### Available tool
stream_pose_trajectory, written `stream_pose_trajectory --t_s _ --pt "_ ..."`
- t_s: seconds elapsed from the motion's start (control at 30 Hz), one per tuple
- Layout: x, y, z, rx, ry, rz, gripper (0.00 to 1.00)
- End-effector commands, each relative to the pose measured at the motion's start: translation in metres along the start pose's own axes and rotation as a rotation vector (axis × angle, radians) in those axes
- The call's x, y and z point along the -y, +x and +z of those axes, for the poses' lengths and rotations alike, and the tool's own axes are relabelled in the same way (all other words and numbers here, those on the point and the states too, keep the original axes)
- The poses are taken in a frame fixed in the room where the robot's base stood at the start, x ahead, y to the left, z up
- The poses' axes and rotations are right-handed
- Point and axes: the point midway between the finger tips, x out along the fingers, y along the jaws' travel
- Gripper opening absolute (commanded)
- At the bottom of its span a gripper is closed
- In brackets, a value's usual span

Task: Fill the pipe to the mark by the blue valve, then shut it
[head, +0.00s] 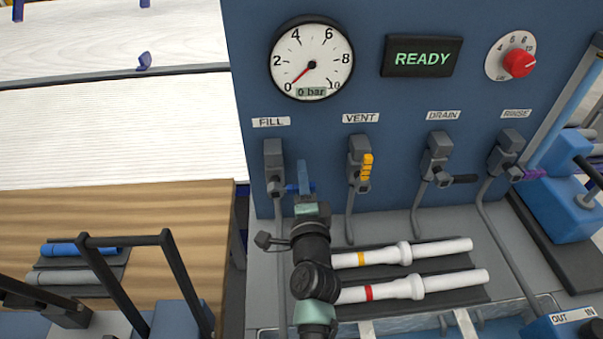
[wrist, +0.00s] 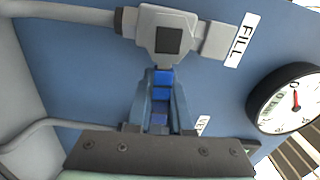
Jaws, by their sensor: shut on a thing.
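The blue valve is the one labelled FILL. Its grey body (head: 273,155) is on the blue panel's left side, and it fills the top of the wrist view (wrist: 168,40). My gripper (head: 303,182) is at this valve. In the wrist view my gripper (wrist: 160,110) has its two fingers closed on the valve's blue handle (wrist: 162,80). Two white pipes lie on a dark rack, one with a yellow band (head: 435,249) and one with a red band (head: 440,284). My arm hides their left ends. I cannot make out a fill mark.
The gauge (head: 312,58) reads 0 bar, and the display (head: 422,57) says READY. A wooden table (head: 190,215) is at left.

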Motion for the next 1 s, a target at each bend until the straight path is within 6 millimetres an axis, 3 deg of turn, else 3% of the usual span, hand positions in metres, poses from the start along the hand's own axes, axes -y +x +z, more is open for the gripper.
stream_pose_trajectory --t_s 0.77,0.8,0.93,1.0 --pt "-0.0063 -0.0002 0.0005 0.000 0.102 0.001 0.00" --pt "-0.0064 -0.0002 0.0005 0.000 0.102 0.001 0.24" --pt "-0.0062 -0.0002 0.0005 0.000 0.100 0.001 0.47" --pt "-0.0061 -0.0001 0.0005 0.000 0.100 0.001 0.49"
